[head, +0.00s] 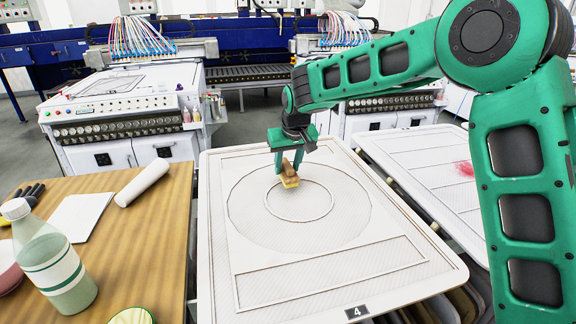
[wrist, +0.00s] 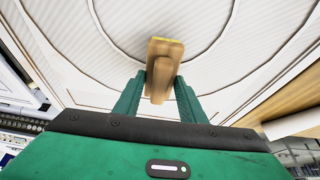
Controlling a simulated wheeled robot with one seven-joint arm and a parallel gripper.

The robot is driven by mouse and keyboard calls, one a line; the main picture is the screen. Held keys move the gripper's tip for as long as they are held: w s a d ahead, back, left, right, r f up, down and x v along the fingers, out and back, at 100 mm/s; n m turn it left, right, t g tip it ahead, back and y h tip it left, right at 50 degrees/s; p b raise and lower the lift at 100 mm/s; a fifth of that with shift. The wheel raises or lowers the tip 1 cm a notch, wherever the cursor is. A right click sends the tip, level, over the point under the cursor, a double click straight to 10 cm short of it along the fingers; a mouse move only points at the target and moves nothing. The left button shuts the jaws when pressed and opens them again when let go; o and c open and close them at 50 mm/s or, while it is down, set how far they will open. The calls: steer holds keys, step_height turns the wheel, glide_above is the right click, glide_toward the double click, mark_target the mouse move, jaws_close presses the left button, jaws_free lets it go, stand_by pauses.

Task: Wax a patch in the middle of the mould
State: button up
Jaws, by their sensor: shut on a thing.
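My gripper (head: 283,164) is shut on a brown wooden-handled applicator (head: 290,168) with a yellow pad at its lower end. In the wrist view the gripper (wrist: 158,92) has its two green fingers on either side of the applicator's handle (wrist: 161,75). The white mould (head: 240,165) is a flat panel with an outer ring, an inner ring and a rectangle in relief. The applicator is over the upper left edge of the inner ring. I cannot tell whether its pad touches the surface. The mould's ribbed surface also shows in the wrist view (wrist: 110,45).
A wooden table (head: 150,240) on the left holds a green-labelled bottle (head: 52,262), a white roll (head: 142,183), a white sheet (head: 79,217) and a dish (head: 131,315). A second panel (head: 425,165) with a red smear lies at right. Machines stand behind.

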steer(key=shift+f, duration=0.95)
stand_by(0.6)
